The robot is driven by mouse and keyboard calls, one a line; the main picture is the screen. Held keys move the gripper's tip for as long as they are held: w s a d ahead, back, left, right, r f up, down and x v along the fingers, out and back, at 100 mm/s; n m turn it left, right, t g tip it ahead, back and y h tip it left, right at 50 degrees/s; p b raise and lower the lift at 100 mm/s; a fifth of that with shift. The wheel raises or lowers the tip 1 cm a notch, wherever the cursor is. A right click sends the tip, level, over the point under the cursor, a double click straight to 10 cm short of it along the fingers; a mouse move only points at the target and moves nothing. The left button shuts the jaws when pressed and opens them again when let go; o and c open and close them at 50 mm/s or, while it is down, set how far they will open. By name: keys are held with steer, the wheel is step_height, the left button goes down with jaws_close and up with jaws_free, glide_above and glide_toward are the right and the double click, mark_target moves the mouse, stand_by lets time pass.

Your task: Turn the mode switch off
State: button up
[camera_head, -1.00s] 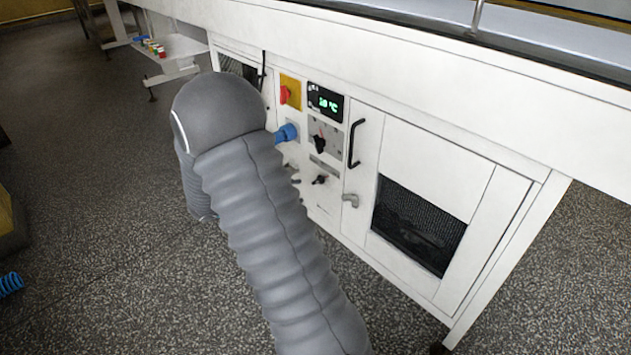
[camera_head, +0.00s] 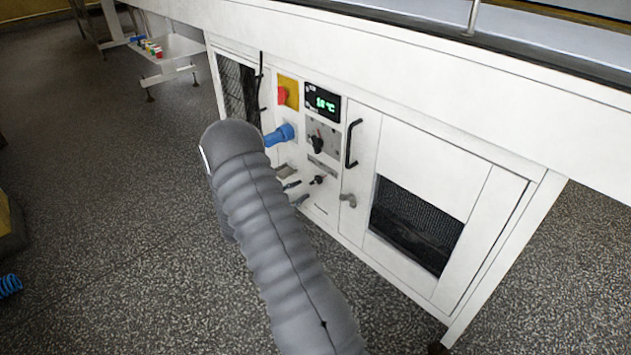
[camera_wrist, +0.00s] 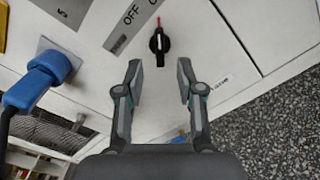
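A black rotary switch (camera_wrist: 159,42) with a red pointer is on the white panel, beyond the fingertips in the wrist view. Its pointer faces up in that picture. A grey label strip (camera_wrist: 131,20) reading "OFF", its other text cut off, lies beside it. It looks like the lower black knob (camera_head: 319,180) in the head view, under the strip. My gripper (camera_wrist: 159,78) is open and empty, its fingers apart on either side below the switch, not touching it. In the head view its fingers (camera_head: 296,192) show just left of the lower knob, partly behind my arm.
A blue plug (camera_wrist: 45,80) with a cable sticks out left of my gripper. Above the lower knob are another black knob (camera_head: 316,142), a green display (camera_head: 323,103) and a red-yellow switch (camera_head: 287,92). A door handle (camera_head: 353,143) and grey latch (camera_head: 347,200) stand to the right.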

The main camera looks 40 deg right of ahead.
mark_target(314, 183)
steer(key=d, duration=0.7)
steer(key=shift+w+d+p, duration=0.2)
steer(key=shift+w+p, duration=0.1)
jaws_close()
